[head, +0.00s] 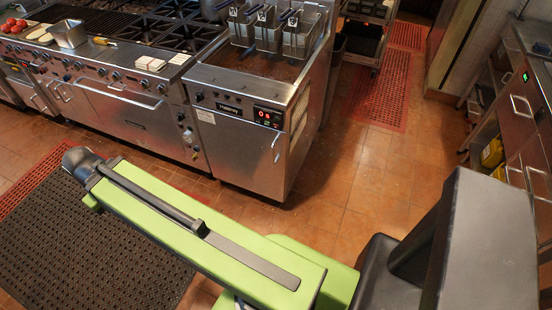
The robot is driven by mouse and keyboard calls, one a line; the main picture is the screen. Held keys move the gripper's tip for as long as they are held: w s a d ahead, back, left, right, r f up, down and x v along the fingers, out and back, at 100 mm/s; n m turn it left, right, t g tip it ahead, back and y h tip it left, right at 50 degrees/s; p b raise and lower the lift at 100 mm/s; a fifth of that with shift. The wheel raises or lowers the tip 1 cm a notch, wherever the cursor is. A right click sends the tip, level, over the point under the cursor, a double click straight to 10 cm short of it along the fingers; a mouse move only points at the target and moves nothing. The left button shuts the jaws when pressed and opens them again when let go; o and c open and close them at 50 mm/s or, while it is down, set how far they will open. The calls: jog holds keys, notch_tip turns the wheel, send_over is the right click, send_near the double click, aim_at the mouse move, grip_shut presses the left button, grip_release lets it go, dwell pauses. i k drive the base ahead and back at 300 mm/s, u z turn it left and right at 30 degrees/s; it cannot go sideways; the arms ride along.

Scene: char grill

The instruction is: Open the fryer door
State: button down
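The fryer (235,155) stands at the centre of the head view, a stainless steel unit with wire baskets (268,28) in its top. Its flat front door (238,160) looks shut. A short vertical handle (276,142) sits near the door's right edge, below a small panel with red lights. My green arm reaches from the lower right toward the left and ends in a dark grey joint (82,160) over the floor, in front of the range and apart from the fryer. No gripper fingers show.
A range with an oven door (130,115) adjoins the fryer on the left. A dark mat (85,240) lies on the tiled floor at left. A steel counter with drawers (525,110) stands at right. Open tiled floor (355,180) lies right of the fryer.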

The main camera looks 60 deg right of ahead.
aim_at(243, 153)
jog(key=u, duration=0.15)
jog(key=k, duration=0.95)
jog(key=z, duration=0.35)
jog(key=i, duration=0.5)
jog(key=z, duration=0.05)
